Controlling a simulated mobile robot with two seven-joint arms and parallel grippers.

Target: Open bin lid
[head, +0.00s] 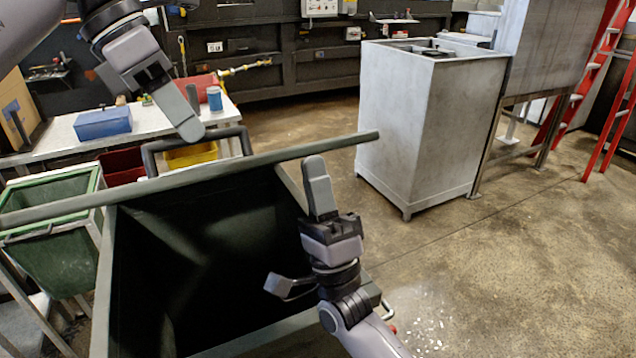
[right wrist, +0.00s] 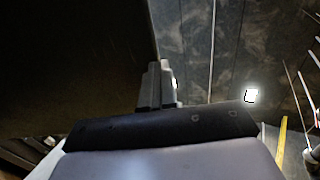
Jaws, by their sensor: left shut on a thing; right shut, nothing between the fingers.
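The dark green bin (head: 103,290) stands open in front of me, its dark inside showing. Its lid (head: 345,145) is raised and seen nearly edge-on, as a long bar slanting across the head view. A dark handle (head: 243,140) stands out beyond the lid's edge. My left gripper (head: 192,120) is shut on the handle. My right gripper (head: 316,172) is shut and empty, pointing up over the bin's right side, its tips just below the lid's edge. In the right wrist view, its fingers (right wrist: 157,85) are beside a large dark panel; I cannot tell whether they touch it.
A grey metal cabinet (head: 415,130) stands beyond the bin to the right. A table (head: 65,135) with a blue box (head: 103,123) is at the left, near a smaller green bin (head: 60,260). Red ladders (head: 605,90) stand far right. The floor at right is clear.

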